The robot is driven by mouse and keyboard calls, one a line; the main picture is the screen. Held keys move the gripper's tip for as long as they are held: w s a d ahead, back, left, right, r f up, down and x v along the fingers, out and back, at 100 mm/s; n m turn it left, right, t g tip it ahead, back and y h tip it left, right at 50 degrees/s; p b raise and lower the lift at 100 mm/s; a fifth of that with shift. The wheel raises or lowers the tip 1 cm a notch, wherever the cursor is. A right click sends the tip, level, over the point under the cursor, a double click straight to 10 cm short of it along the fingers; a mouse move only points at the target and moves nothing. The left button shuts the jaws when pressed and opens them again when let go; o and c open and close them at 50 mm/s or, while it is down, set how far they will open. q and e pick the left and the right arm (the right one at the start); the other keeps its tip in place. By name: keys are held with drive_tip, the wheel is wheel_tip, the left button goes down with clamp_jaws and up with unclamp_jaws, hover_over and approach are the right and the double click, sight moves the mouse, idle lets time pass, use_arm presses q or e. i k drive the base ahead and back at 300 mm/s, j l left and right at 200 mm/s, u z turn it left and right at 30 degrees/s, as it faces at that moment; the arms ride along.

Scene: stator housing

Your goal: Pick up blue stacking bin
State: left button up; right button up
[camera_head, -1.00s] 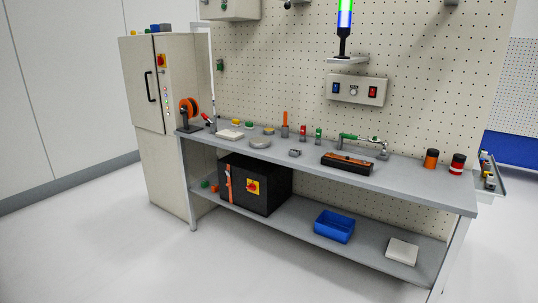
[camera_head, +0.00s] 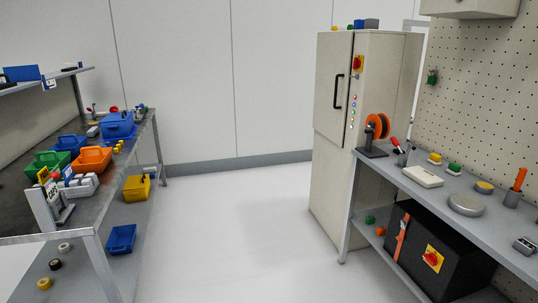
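Several blue bins show on the left workbench. A blue bin (camera_head: 121,240) sits on its lower shelf at the near right edge. Another blue bin (camera_head: 118,126) stands at the far end of the top, and a blue bin (camera_head: 70,144) stands behind the green bin. I cannot tell from the view which of them is the stacking bin. Neither gripper is in view.
The left workbench also carries a green bin (camera_head: 47,164) and an orange bin (camera_head: 91,160); a yellow bin (camera_head: 137,188) is below. A cabinet (camera_head: 351,140) and right workbench (camera_head: 450,207) with a black box (camera_head: 412,258) bound a clear floor (camera_head: 250,235).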

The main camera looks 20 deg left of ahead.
sight(122, 238)
drive_tip(key=i+j+u, duration=0.15)
drive_tip(key=i+u, duration=0.75)
drive_tip(key=i+l+u, duration=0.15)
drive_tip(key=i+u, duration=0.15)
drive_tip(key=u, duration=0.15)
drive_tip(key=i+l+u, duration=0.45)
drive_tip(key=k+j, duration=0.05)
drive_tip(key=j, duration=0.05)
